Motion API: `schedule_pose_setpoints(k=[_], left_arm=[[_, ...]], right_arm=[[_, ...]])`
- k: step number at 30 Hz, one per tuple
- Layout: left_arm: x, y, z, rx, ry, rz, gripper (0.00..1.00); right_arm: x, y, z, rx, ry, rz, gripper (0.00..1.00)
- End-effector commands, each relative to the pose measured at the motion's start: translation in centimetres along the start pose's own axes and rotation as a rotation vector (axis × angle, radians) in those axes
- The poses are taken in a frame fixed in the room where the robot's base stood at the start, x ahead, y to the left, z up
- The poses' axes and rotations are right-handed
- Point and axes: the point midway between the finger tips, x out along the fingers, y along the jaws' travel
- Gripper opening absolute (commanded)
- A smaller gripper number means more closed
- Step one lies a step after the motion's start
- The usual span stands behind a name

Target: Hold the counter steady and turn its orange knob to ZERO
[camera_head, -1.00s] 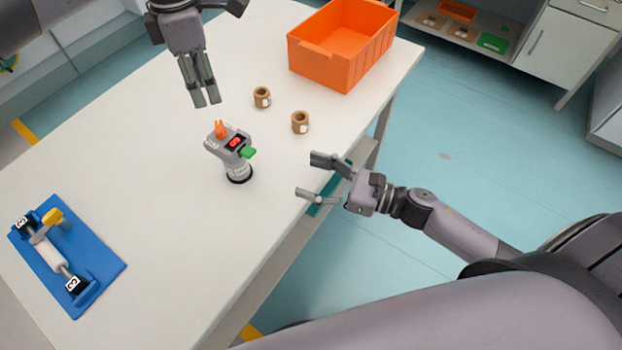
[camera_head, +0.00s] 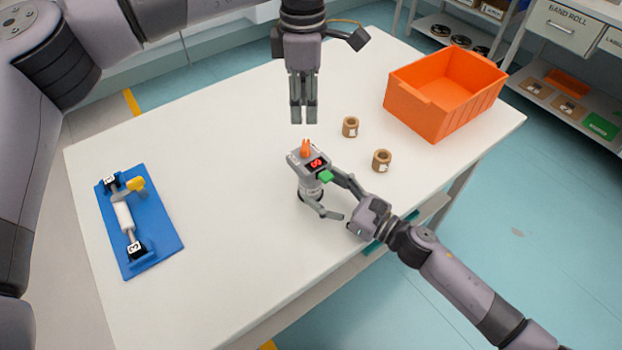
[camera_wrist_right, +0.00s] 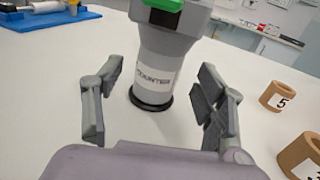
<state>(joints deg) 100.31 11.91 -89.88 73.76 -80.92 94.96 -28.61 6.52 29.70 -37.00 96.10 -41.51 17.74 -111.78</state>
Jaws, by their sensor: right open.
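The counter (camera_head: 309,165) stands upright on the table, with a grey head, an orange knob (camera_head: 305,148) on top, a red display and a green part (camera_head: 326,176) at its side. The display digits are too small to read surely. My right gripper (camera_head: 320,188) is open, its fingers on either side of the counter's lower body. In the right wrist view, the body labelled COUNTER (camera_wrist_right: 154,75) stands between the fingers, with gaps on both sides. My left gripper (camera_head: 303,116) points down, apart from the knob, just behind it. Its fingers are close together, and I cannot tell whether they touch.
Two brown rolls (camera_head: 350,127) (camera_head: 382,160) stand right of the counter. An orange bin (camera_head: 425,110) sits at the table's back right. A blue fixture (camera_head: 160,235) with a white roller and yellow handle lies at left. The white table (camera_head: 230,260) is clear between fixture and counter.

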Motion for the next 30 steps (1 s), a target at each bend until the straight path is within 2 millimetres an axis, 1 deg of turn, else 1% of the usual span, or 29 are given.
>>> schedule_pose_setpoints(k=[1,3,9,12,20,30], left_arm=[[0.0,0.0,0.0,0.000,0.000,0.000,0.33],[0.0,0.0,0.0,0.000,0.000,0.000,0.33],[0.0,0.0,0.0,0.000,0.000,0.000,0.33],[0.0,0.0,0.0,0.000,0.000,0.000,0.33],[0.0,0.0,0.0,0.000,0.000,0.000,0.33],[0.0,0.0,0.0,0.000,0.000,0.000,0.33]], right_arm=[[1.0,0.0,0.1,-0.001,-0.002,0.001,0.65],[2.1,0.0,0.1,-0.001,-0.002,0.002,0.65],[4.0,0.0,0.0,0.001,-0.001,0.001,0.65],[4.4,0.0,0.0,0.000,0.000,0.000,0.65],[4.4,0.0,0.0,0.000,0.000,0.000,0.65],[4.4,0.0,0.0,0.000,0.000,0.000,0.43]])
